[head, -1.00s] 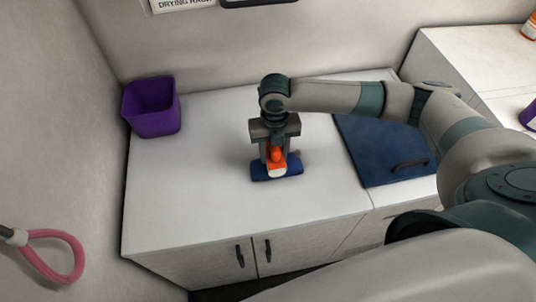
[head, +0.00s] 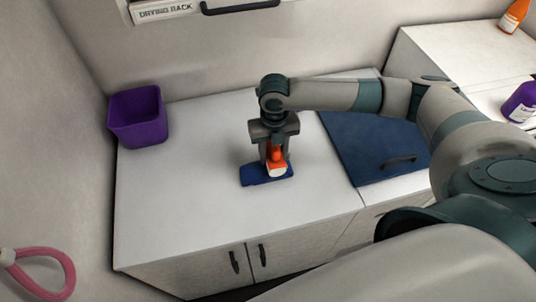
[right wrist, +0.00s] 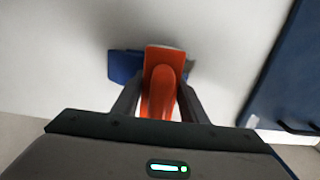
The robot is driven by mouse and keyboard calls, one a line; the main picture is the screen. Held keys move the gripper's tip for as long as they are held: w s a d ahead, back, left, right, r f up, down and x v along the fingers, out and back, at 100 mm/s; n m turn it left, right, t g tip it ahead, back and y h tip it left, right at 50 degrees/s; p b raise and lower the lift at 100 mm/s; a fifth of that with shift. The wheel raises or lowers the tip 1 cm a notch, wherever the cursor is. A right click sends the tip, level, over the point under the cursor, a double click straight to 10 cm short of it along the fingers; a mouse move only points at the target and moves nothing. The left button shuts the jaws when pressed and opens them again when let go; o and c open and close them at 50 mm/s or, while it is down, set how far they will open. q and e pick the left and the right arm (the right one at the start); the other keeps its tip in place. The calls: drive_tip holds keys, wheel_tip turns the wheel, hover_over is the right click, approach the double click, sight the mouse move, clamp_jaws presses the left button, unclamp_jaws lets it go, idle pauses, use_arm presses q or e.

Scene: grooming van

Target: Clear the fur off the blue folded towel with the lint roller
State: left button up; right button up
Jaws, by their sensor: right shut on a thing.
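The blue folded towel (head: 252,176) lies on the white counter in the head view. It also shows in the right wrist view (right wrist: 122,66), partly hidden behind the roller. My right gripper (head: 274,156) points down over the towel and is shut on the orange handle of the lint roller (head: 276,168). In the right wrist view the orange handle (right wrist: 163,80) sits between the fingers. The roller's white end is over the towel's right part and seems to touch it. Any fur is too small to tell. My left gripper is not in view.
A purple bin (head: 139,118) stands at the counter's back left. A blue panel with a dark handle (head: 370,145) lies right of the towel. An orange bottle (head: 513,16) and a purple bottle (head: 521,103) stand at the far right. The counter's left and front are clear.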

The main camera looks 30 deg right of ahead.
drive_tip(key=shift+d+f, duration=0.1)
drive_tip(key=shift+d, duration=0.5)
drive_tip(key=shift+d, duration=1.75)
drive_tip(key=shift+a, duration=0.1)
drive_tip(key=shift+w+a, duration=0.15)
drive_tip(key=shift+a, duration=0.65)
drive_tip(key=shift+w+a, duration=0.15)
drive_tip(key=shift+a, duration=0.65)
drive_tip(key=shift+a, duration=0.1)
drive_tip(key=shift+w+a, duration=0.25)
drive_tip(key=shift+a, duration=0.55)
drive_tip(key=shift+w+a, duration=0.2)
drive_tip(key=shift+a, duration=0.6)
drive_tip(key=shift+a, duration=0.1)
